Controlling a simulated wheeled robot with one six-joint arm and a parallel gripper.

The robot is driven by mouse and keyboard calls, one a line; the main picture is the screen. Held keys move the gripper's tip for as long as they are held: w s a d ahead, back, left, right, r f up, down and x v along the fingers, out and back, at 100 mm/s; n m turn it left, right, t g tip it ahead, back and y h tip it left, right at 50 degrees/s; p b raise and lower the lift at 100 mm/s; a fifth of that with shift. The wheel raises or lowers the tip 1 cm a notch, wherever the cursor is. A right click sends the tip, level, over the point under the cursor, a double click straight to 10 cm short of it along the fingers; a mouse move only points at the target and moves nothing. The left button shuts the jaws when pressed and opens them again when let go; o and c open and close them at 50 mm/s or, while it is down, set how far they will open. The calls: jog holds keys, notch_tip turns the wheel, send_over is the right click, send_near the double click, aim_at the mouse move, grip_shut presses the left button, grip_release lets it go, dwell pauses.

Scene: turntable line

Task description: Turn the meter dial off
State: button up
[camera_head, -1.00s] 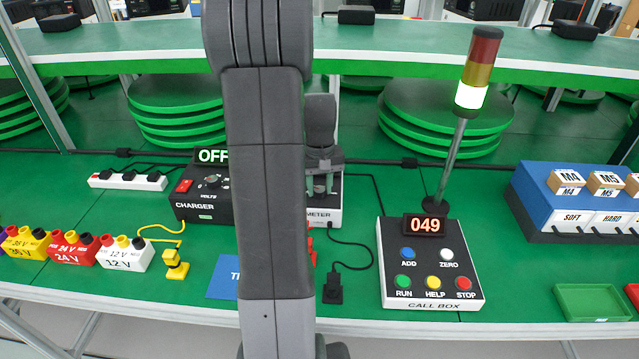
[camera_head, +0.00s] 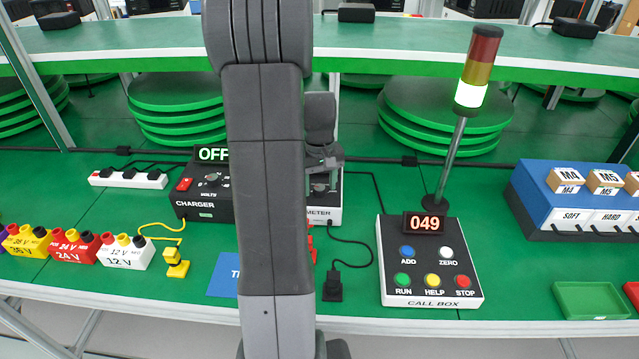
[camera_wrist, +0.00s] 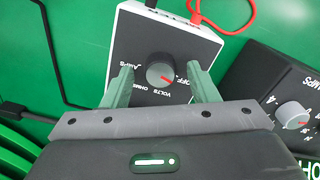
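The meter (camera_wrist: 125,55) is a white box with a black face, and it fills the top middle of the wrist view. Its round grey dial (camera_wrist: 160,73) has a red mark on the lower right side, towards the OFF and VOLTS lettering; I cannot tell exactly which label it meets. In the head view the meter (camera_head: 322,215) is partly hidden behind my arm. My gripper (camera_wrist: 160,67) is open, with one finger on each side of the dial and visible gaps between. It also shows above the meter in the head view (camera_head: 321,174).
The charger (camera_head: 203,190), its display reading OFF, stands left of the meter. The call box (camera_head: 430,265), showing 049, and its signal tower (camera_head: 470,90) stand to the right. A red lead (camera_wrist: 248,15) and a black plug (camera_head: 332,287) lie near the meter.

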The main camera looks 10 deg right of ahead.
aim_at(319, 188)
notch_tip(319, 188, up, 14)
jog(key=p, duration=0.1)
dwell(0.5)
jog(key=shift+f, duration=0.2)
notch_tip(319, 188, down, 14)
jog(key=shift+r+b, duration=0.15)
jog(key=shift+b, duration=0.4)
jog(key=shift+r, duration=0.1)
